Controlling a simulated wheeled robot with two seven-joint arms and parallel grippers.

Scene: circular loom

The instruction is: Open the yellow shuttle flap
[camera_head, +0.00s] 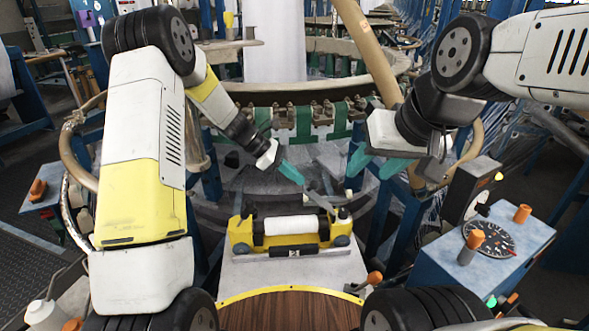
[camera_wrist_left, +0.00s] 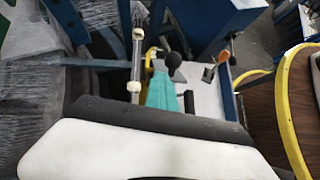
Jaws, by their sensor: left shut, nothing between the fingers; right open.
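The yellow shuttle (camera_head: 241,238) sits on a pale plate in the lower middle of the head view, with a white spool (camera_head: 291,225) lying in it. A thin grey bar (camera_head: 321,202) slants up from its right end; I cannot tell whether this is the flap. My left gripper (camera_head: 291,173) has teal fingers, shut and empty, above the shuttle and apart from it. In the left wrist view its fingers (camera_wrist_left: 162,92) show together, hiding most of what lies beyond. My right gripper (camera_head: 376,163) is open and empty, up and to the right of the shuttle.
A blue control box (camera_head: 510,255) with a dial and orange knobs stands at the right. The loom's curved ring (camera_head: 285,97) runs behind the grippers. A wooden surface with a yellow rim (camera_head: 290,290) lies in front of the shuttle. A tan pole (camera_head: 368,50) slants behind my right gripper.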

